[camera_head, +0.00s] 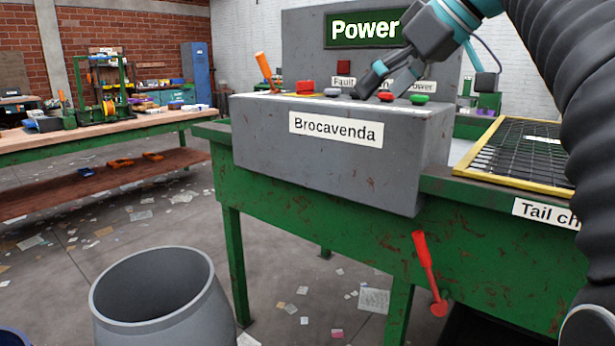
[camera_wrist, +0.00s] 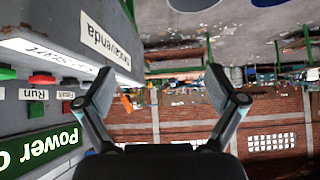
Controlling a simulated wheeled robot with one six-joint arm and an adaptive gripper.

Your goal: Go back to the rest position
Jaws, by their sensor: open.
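My gripper (camera_head: 390,82) is over the top of the grey control box (camera_head: 265,140) labelled "Brocavenda", close to its buttons. In the wrist view my gripper (camera_wrist: 160,95) is open, its two fingers well apart with nothing between them. On the box are a red button (camera_head: 305,87), a grey button (camera_head: 332,92), another red button (camera_head: 385,96) and a green button (camera_head: 420,99). An orange-handled lever (camera_head: 264,66) stands at the box's left end. I cannot tell from the head view whether a finger touches a button.
A green "Power" display (camera_head: 364,29) stands behind the box. A yellow-framed mesh guard (camera_head: 490,150) lies to the right on the green machine (camera_head: 300,220). A red lever (camera_head: 428,270) hangs below. A grey bin (camera_head: 155,300) stands at front left; a workbench (camera_head: 110,130) is behind it.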

